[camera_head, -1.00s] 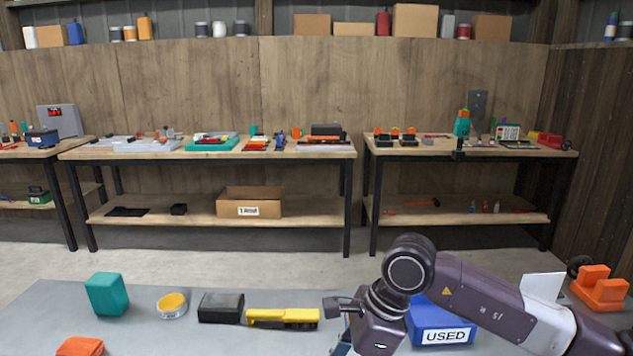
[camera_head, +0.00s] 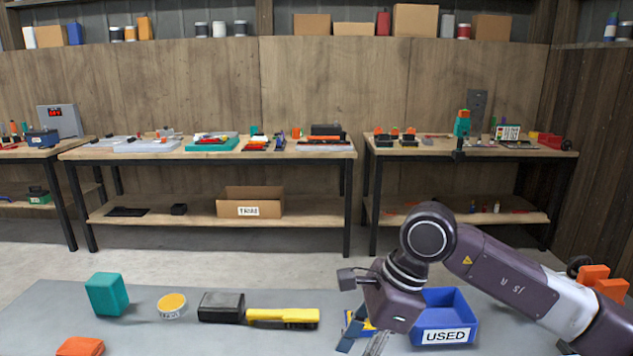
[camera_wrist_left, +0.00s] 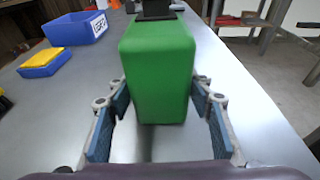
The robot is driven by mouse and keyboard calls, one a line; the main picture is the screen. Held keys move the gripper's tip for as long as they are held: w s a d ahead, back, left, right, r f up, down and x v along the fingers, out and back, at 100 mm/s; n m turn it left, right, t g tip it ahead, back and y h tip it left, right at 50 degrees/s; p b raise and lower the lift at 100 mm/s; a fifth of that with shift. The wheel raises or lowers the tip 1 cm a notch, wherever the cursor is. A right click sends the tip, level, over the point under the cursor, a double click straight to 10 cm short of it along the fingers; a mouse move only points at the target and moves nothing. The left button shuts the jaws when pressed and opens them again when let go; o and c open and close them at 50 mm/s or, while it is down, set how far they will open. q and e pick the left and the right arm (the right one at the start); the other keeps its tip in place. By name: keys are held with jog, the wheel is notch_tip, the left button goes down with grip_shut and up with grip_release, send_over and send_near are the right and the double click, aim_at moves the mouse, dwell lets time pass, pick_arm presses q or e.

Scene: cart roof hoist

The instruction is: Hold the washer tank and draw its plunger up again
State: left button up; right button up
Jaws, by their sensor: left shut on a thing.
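The washer tank (camera_wrist_left: 160,75) is a green block in the left wrist view. My left gripper (camera_wrist_left: 162,112) is shut on it, one blue-padded finger at each side. A black part (camera_wrist_left: 155,9) stands at the tank's far end, cut off by the frame's top; I cannot tell whether it is the plunger. The tank and left gripper do not show in the head view. My right gripper (camera_head: 364,341) points down over the table at the bottom of the head view. Its fingers are partly cut off, so I cannot tell how far apart they are.
A blue bin (camera_head: 468,318) marked USED stands beside my right arm. A yellow-and-black tool (camera_head: 283,317), a black box (camera_head: 221,307), a yellow-topped round tin (camera_head: 172,305), a teal block (camera_head: 107,294) and an orange piece (camera_head: 80,347) lie to the left on the grey table (camera_head: 45,315).

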jog(key=shift+r, duration=0.1)
jog(key=shift+c, duration=0.8)
jog(key=shift+x, duration=3.1)
jog(key=c, duration=1)
jog(key=shift+r, duration=0.1)
